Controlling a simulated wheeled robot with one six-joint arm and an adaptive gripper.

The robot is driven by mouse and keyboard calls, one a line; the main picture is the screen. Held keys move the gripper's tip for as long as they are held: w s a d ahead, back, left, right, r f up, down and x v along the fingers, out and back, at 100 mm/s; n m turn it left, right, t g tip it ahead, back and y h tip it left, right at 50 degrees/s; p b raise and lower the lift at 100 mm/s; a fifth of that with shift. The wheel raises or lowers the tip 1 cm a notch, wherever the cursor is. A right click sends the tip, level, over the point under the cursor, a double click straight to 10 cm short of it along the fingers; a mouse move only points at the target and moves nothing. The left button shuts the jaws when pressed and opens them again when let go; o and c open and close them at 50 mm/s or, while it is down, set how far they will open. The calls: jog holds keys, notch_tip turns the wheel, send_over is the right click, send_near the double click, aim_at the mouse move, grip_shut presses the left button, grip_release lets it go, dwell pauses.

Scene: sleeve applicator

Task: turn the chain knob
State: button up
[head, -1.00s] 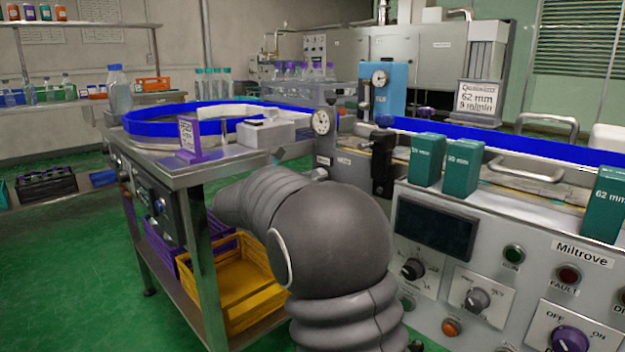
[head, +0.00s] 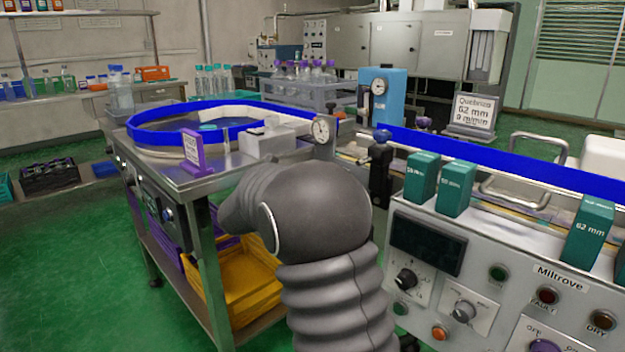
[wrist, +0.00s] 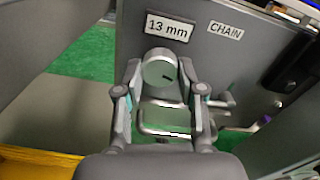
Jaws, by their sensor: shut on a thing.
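The chain knob (wrist: 162,67) is a grey round knob with a dark mark on its face, in the wrist view. It sits on a grey panel below a "13 mm" display (wrist: 169,26) and beside a "CHAIN" label (wrist: 225,31). My gripper (wrist: 160,92) has one finger on each side of the knob and is shut on it. The knob's sides are partly hidden by the fingers. In the head view my grey arm hides the knob and gripper.
A steel table (head: 208,178) with a blue-rimmed round tray stands at the left, yellow and purple crates below. The Miltrove control panel (head: 470,262) with dials and lamps is close at the right. Green floor is open at left.

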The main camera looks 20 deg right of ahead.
jog(key=o, duration=1.1)
jog(key=shift+o, duration=0.2)
jog(key=v, duration=1.2)
